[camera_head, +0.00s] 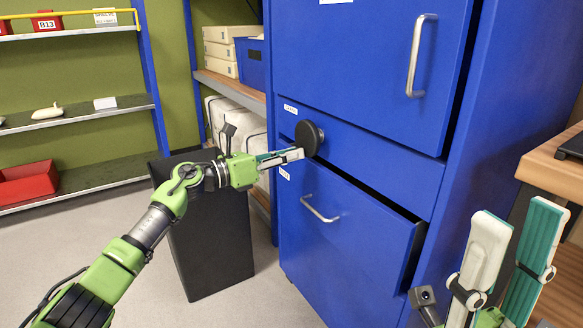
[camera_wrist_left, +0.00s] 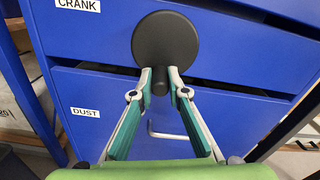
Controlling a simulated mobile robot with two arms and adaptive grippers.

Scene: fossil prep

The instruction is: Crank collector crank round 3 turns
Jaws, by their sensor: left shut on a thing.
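The collector crank (camera_head: 309,139) is a dark round disc on the front of the blue cabinet, beside a small label. In the left wrist view the crank disc (camera_wrist_left: 165,40) is seen face on, with a short dark handle (camera_wrist_left: 160,80) at its lower edge, below a label reading CRANK (camera_wrist_left: 78,4). My left gripper (camera_head: 300,154) is at the lower part of the disc. In the wrist view its fingertips (camera_wrist_left: 160,82) are shut on the handle. My right gripper (camera_head: 508,255) is open and empty at the lower right, away from the cabinet front.
Below the crank, a blue drawer (camera_head: 340,235) labelled DUST (camera_wrist_left: 85,112) stands slightly open. A blue door with a metal handle (camera_head: 420,55) is above. A black bin (camera_head: 210,225) stands left of the cabinet, under my left arm. A wooden bench (camera_head: 555,165) is at the right.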

